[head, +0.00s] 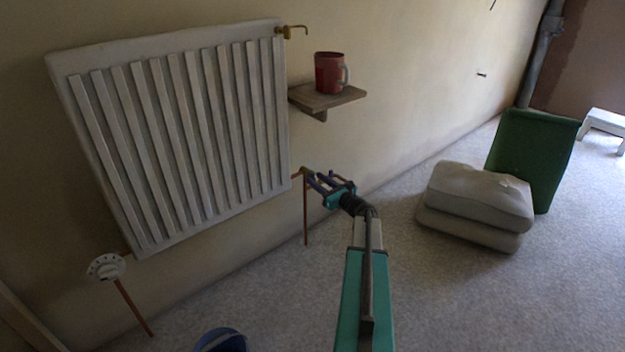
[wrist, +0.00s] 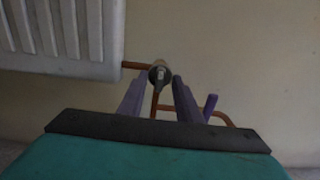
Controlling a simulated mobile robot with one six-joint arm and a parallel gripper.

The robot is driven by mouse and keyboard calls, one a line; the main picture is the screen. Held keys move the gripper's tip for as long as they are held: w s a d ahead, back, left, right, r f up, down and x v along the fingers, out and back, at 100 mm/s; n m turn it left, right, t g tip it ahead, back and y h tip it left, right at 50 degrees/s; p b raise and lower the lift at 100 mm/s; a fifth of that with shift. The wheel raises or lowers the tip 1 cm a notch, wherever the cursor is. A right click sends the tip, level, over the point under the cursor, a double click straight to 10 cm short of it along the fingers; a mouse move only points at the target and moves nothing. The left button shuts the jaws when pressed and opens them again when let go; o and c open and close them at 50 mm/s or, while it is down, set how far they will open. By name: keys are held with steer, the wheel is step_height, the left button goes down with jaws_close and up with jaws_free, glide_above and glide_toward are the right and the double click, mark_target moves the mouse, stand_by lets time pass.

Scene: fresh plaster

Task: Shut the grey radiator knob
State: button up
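The grey radiator knob (wrist: 159,72) sits on a copper pipe at the lower right corner of the white radiator (head: 180,140). In the wrist view it is a small, round, dark grey shape with a paler middle. In the head view the knob is mostly hidden or too small to make out by my gripper. My gripper (head: 322,183) reaches that corner. In the wrist view its two purple fingers (wrist: 158,88) stand apart, with the knob between or just beyond their tips. I see a gap on each side but cannot tell the depth.
A white dial valve (head: 105,267) is at the radiator's lower left. A brass fitting (head: 293,31) is at its top right. A red mug (head: 330,72) stands on a wooden shelf (head: 345,96). A blue bucket (head: 222,340), stacked sacks (head: 475,200) and a green container (head: 535,155) are on the floor.

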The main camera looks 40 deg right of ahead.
jaws_close()
steer(key=shift+r+p, duration=0.1)
steer(key=shift+p, duration=0.25)
steer(key=shift+r+m+p, duration=0.1)
steer(key=shift+m+p, duration=0.7)
steer(key=shift+m, duration=0.1)
steer(key=m+p, duration=0.4)
steer(key=shift+m+p, duration=0.3)
steer(key=shift+p, duration=0.05)
steer(key=shift+f+m+p, duration=0.2)
steer(key=shift+m+p, duration=0.4)
steer(key=shift+m, duration=0.2)
